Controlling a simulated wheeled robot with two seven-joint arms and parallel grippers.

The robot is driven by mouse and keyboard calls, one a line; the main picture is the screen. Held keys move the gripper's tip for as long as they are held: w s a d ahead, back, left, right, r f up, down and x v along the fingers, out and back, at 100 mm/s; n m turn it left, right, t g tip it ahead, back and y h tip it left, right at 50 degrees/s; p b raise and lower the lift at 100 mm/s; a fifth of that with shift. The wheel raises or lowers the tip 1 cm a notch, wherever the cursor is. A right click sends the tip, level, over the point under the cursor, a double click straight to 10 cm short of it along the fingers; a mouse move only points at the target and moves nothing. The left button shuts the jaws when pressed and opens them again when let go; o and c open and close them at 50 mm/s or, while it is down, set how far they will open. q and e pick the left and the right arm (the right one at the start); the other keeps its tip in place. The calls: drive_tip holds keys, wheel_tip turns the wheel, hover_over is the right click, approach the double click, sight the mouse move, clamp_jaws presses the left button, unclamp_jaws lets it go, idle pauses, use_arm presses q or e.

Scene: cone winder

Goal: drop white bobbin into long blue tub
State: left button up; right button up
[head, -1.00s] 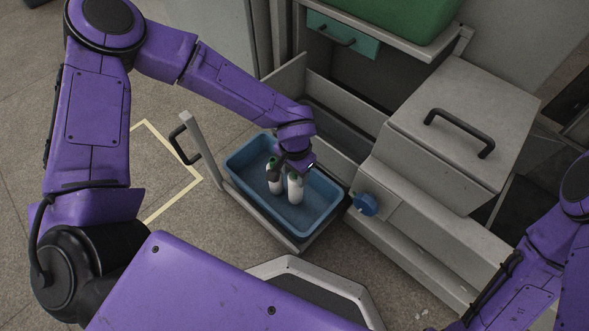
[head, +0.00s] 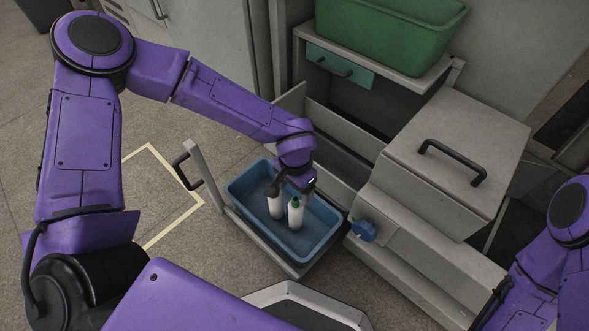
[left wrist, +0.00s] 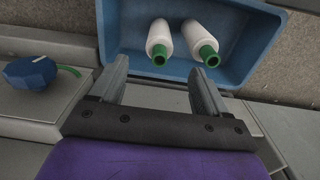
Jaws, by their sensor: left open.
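The long blue tub (head: 243,202) stands in the middle of the head view, and its wall also shows in the left wrist view (left wrist: 243,72). Two white bobbins with green ends are inside it: a left one (head: 275,207) and a right one (head: 295,217). In the left wrist view they show as one (left wrist: 159,38) and another (left wrist: 195,35), side by side and apart. My left gripper (head: 289,189) is above the tub. In the left wrist view my left gripper (left wrist: 158,67) has its fingers spread, with nothing between them. My right gripper is out of view.
The tub sits on a low grey shelf beside an upright with a black handle (head: 184,171). A grey machine box (head: 450,150) and a blue knob (head: 363,230) are to the right. A green tub (head: 390,35) stands at the back. Floor at left is clear.

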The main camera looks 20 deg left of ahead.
use_arm(q)
wheel_tip(320, 180, up, 6)
drive_tip(key=r+p, duration=0.1)
drive_tip(key=p, duration=0.2)
drive_tip(key=s+a+f+n+t+y, duration=0.1)
drive_tip(key=s+a+f+n, duration=0.4)
drive_tip(key=s+f, duration=0.3)
drive_tip(key=s+a+f+n+t+y, duration=0.2)
drive_tip(key=s+a+f+n, duration=0.3)
drive_tip(key=s, duration=0.8)
drive_tip(key=a+f, duration=0.3)
drive_tip(key=f, duration=0.1)
drive_tip(key=shift+a+f+n, duration=0.25)
drive_tip(key=shift+f+n, duration=0.05)
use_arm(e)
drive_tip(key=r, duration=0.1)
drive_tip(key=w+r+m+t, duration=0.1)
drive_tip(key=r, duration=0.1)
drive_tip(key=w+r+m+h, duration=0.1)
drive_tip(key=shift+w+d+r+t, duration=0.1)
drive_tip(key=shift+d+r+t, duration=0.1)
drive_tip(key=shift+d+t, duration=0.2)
use_arm(q)
drive_tip(key=shift+s, duration=0.1)
